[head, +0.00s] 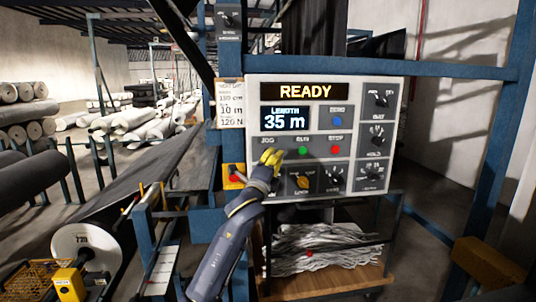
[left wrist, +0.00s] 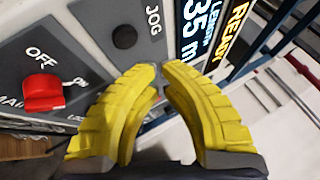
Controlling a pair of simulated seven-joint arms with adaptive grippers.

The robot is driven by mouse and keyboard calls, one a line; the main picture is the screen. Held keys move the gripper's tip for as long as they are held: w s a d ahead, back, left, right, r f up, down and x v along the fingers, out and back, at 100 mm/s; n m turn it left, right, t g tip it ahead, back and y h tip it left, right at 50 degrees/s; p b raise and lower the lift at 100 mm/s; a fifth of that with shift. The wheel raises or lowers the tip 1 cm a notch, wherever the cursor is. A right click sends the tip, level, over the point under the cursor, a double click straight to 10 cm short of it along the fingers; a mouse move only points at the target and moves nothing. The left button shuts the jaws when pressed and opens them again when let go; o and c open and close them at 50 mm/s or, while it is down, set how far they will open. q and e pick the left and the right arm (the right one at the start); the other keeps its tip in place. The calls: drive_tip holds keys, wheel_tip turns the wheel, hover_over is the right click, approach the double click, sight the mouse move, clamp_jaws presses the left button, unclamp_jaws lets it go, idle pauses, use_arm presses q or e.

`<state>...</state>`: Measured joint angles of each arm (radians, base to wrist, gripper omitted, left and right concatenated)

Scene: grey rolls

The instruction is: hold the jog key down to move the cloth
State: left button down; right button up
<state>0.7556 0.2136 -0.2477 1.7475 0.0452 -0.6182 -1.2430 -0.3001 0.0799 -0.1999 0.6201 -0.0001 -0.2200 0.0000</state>
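The control panel (head: 395,125) faces me, with a lit READY sign (head: 305,91) and a LENGTH display (head: 284,120) reading 35 m. The jog key (left wrist: 123,37) is a round black button beside the word JOG in the left wrist view. In the head view the key is hidden behind my fingers, below its label. My left gripper (head: 271,157) has yellow fingers, brought together with nothing between them. Its tips (left wrist: 158,72) show just below the key in the left wrist view; I cannot tell contact. The dark cloth (head: 140,180) stretches along the machine at left. My right gripper is out of view.
Green (head: 303,151) and red (head: 335,150) buttons sit right of the jog label. A red main switch (left wrist: 42,92) is close to my fingers in the left wrist view. A red stop button (head: 234,172) is left of the panel. Blue posts frame the panel.

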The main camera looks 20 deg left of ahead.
sight(277, 145)
use_arm(q)
drive_tip(key=shift+w+a, duration=0.3)
drive_tip(key=shift+w, duration=0.3)
drive_tip(key=shift+w+a, duration=0.25)
drive_tip(key=shift+w, duration=0.35)
drive_tip(key=shift+w+a, duration=0.15)
drive_tip(key=shift+w, duration=0.05)
idle(0.8)
drive_tip(key=shift+w, duration=0.2)
drive_tip(key=shift+w+a, duration=0.25)
drive_tip(key=shift+w, duration=0.15)
idle(5.2)
